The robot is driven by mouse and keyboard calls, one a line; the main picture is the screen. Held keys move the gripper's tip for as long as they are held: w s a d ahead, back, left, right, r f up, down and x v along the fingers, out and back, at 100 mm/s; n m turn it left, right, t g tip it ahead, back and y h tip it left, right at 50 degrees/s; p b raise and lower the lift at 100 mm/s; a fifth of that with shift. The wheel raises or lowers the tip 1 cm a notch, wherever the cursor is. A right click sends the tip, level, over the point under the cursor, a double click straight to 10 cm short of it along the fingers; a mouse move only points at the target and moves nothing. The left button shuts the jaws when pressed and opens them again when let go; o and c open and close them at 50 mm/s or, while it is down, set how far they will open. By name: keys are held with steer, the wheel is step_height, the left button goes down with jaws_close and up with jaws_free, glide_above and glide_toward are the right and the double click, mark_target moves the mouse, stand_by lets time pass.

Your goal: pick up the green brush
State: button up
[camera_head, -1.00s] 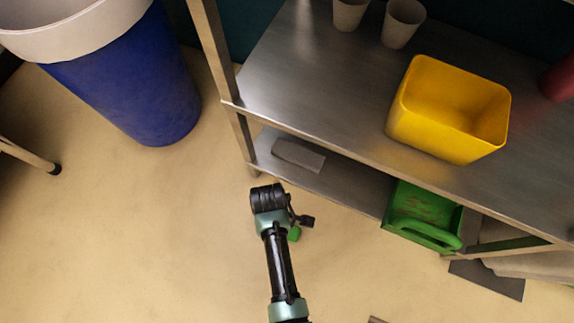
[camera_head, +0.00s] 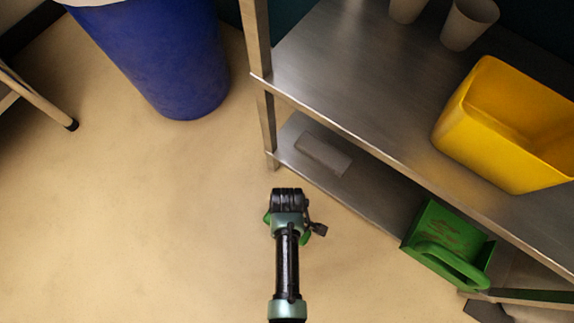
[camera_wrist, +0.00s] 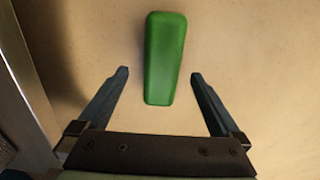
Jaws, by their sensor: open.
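The green brush (camera_wrist: 165,58) lies on the floor in the wrist view, and only a plain green oblong part of it shows. Its near end lies between the two fingertips of my gripper (camera_wrist: 158,74), with a gap on each side. My gripper is open and empty. In the head view my arm covers most of the brush, and only small green edges (camera_head: 305,238) show beside my wrist.
A metal shelf unit (camera_head: 340,85) stands at the right, with a yellow bin (camera_head: 480,140) on top and a green dustpan (camera_head: 440,250) low down. A grey block (camera_head: 323,153) lies on the lower shelf. A blue barrel (camera_head: 165,60) stands at the back left.

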steer(key=f+b, duration=0.4)
steer(key=shift+s+f, duration=0.2)
steer(key=shift+f, duration=0.15)
steer(key=shift+r, duration=0.1)
steer(key=c, duration=1.5)
steer(key=shift+c, duration=0.2)
steer(key=shift+r, duration=0.15)
